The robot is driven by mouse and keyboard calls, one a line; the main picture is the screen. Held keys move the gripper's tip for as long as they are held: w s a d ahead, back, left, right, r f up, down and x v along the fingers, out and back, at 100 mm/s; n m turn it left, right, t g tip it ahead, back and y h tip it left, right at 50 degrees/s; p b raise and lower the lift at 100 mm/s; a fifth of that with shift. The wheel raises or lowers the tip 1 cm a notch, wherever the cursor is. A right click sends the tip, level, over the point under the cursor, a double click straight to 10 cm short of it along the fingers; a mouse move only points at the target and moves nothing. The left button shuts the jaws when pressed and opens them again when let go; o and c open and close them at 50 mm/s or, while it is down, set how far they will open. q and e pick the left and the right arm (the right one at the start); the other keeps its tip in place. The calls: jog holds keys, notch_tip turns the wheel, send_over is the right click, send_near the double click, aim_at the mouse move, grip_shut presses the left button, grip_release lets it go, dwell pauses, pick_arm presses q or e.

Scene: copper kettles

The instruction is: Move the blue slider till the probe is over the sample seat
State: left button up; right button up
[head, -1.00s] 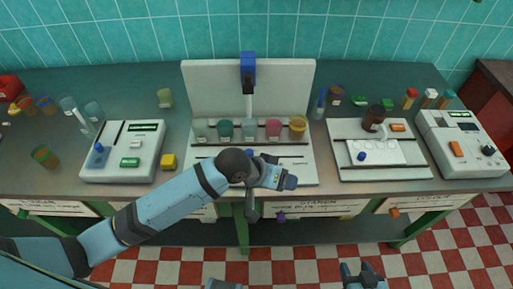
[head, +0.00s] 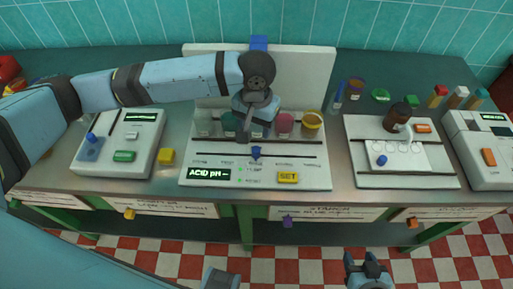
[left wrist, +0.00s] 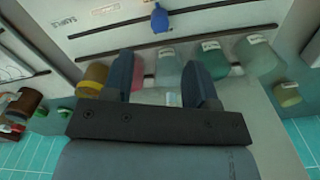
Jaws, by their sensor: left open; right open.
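The blue slider knob (head: 256,153) sits near the middle of a slot on the front of the white pH station (head: 210,150). It also shows at the top of the left wrist view (left wrist: 160,18). The blue probe block (head: 259,43) is at the top of the backboard; its lower part is hidden behind my arm. A cup with a yellow rim (head: 312,123) stands at the row's right end, by the SAMPLE label (left wrist: 85,20). My left gripper (head: 256,108) is open above the beaker row, behind the knob and apart from it. My right gripper (head: 368,270) is open, low in front of the bench.
Several beakers, including a pink one (head: 284,122), stand in a row beneath my left gripper. A yellow SET button (head: 288,177) and an ACID pH display (head: 208,174) lie in front. A plate with a brown bottle (head: 398,116) is to the right, another device (head: 125,140) to the left.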

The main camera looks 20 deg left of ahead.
aim_at(256, 149)
pick_arm(q)
notch_tip(256, 149, down, 11)
jog(key=shift+r, duration=0.2)
grip_shut()
